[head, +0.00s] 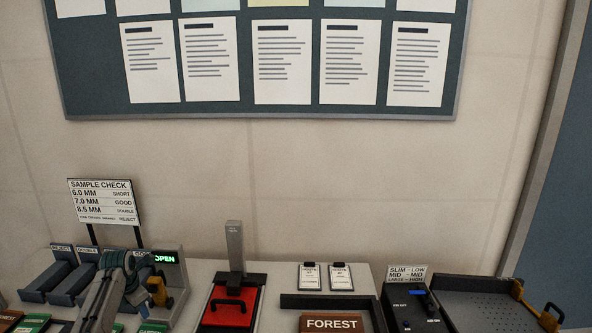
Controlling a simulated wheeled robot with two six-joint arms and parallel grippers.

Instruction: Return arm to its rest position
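My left arm rises from the bottom edge at the lower left in the head view. Its gripper (124,270) is in front of the sorting trays and the device with a green OPEN display (165,259). The fingers are small and overlap the things behind, so I cannot tell whether they are open or shut, or whether they hold anything. My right gripper is not in view.
A SAMPLE CHECK sign (105,202) stands behind the trays. A red-based press (228,305) with a tall grey post is at centre. A FOREST box (332,323), a SLIM/MID/LARGE control box (408,303) and a black perforated tray (487,310) lie right.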

